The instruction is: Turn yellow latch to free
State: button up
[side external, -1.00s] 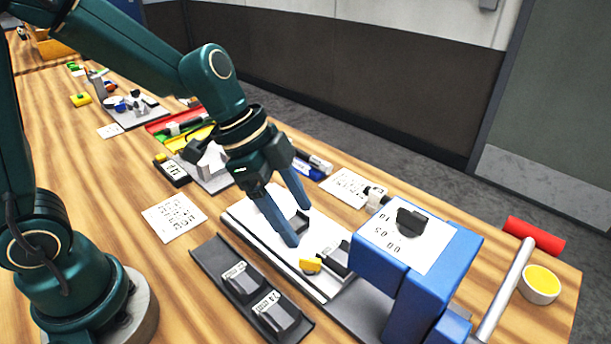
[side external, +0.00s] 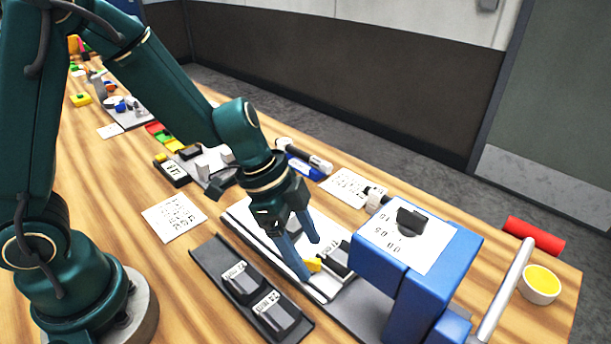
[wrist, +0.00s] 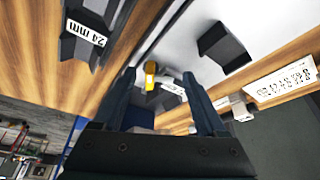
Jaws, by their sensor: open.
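The yellow latch (side external: 313,264) is a small yellow piece on the white plate (side external: 242,213), beside a dark block (side external: 337,258). My gripper (side external: 309,259) is open, its blue fingers angled down at the latch. In the side external view one finger overlaps the latch's left edge, and I cannot tell whether they touch. In the wrist view the latch (wrist: 150,75) shows between the two spread fingers of my gripper (wrist: 160,80), nearer the left one. Nothing is held.
A blue stand (side external: 420,285) with a white-labelled top is close on the right. A dark tray (side external: 215,256) with two labelled castings lies in front of the plate. A printed card (side external: 174,217) lies at left on bare wood. A yellow-filled cup (side external: 540,284) stands far right.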

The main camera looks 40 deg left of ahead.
grip_shut()
jog(key=shift+n, duration=0.4)
jog(key=n, duration=0.1)
jog(key=n+t, duration=0.1)
jog(key=shift+s+n+y, duration=0.25)
jog(key=shift+n+y, duration=0.05)
jog(key=shift+y, duration=0.1)
jog(key=shift+s+n+t, duration=0.1)
jog(key=shift+n+t, duration=0.2)
jog(key=shift+n, duration=0.5)
jog(key=shift+r+n+y, duration=0.1)
jog(key=shift+n+y, duration=0.3)
jog(key=shift+n, duration=0.1)
jog(key=shift+c, duration=0.5)
grip_release()
jog(key=shift+o, duration=0.5)
